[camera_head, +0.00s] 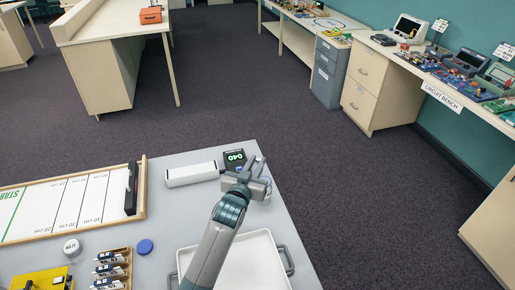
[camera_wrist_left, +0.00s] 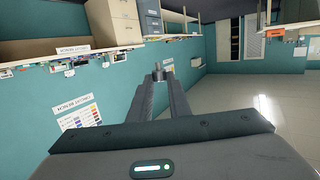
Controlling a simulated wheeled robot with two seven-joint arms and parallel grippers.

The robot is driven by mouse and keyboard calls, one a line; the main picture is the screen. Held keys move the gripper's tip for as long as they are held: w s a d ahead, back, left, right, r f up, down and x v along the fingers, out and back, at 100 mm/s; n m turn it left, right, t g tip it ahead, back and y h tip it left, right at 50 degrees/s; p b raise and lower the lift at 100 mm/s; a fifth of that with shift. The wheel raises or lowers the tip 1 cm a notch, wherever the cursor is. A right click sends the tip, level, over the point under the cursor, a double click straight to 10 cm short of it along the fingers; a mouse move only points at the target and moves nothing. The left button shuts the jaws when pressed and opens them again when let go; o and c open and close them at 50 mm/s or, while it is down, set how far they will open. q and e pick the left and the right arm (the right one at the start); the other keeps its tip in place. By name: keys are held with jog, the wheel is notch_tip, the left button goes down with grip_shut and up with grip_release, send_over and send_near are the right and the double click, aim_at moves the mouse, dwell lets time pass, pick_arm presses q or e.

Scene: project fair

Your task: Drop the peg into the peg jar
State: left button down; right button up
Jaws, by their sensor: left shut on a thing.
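My left gripper (camera_head: 255,164) is above the far right part of the grey table, near the small black display. In the left wrist view, its two fingers (camera_wrist_left: 159,78) are shut on a small dark grey piece, the peg (camera_wrist_left: 158,71). In the head view I cannot make out the peg at the fingertips. A round white jar or lid (camera_head: 72,247) with dark lettering stands at the left of the table; I cannot tell whether it is the peg jar. My right gripper is not in view.
The grey table (camera_head: 300,236) holds a white tray (camera_head: 262,266), a blue disc (camera_head: 145,247), a wooden rack (camera_head: 113,268), a marked track board (camera_head: 60,204), a white block (camera_head: 192,174) and a display reading 040 (camera_head: 235,157). Open carpet lies beyond.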

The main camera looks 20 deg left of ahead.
aim_at(257, 158)
pick_arm(q)
jog(key=w, duration=0.1)
jog(key=w+p, duration=0.1)
jog(key=shift+w+a, duration=0.3)
jog(key=shift+w, duration=0.05)
jog(key=shift+w+a+f, duration=0.1)
jog(key=shift+w+f, duration=0.15)
jog(key=shift+w, duration=0.15)
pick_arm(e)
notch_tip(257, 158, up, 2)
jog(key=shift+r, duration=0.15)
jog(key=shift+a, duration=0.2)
pick_arm(q)
jog(key=shift+f, duration=0.1)
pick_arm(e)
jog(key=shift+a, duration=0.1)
pick_arm(q)
jog(key=shift+f, duration=0.15)
jog(key=shift+f+b, duration=2.75)
jog(key=shift+f, duration=0.05)
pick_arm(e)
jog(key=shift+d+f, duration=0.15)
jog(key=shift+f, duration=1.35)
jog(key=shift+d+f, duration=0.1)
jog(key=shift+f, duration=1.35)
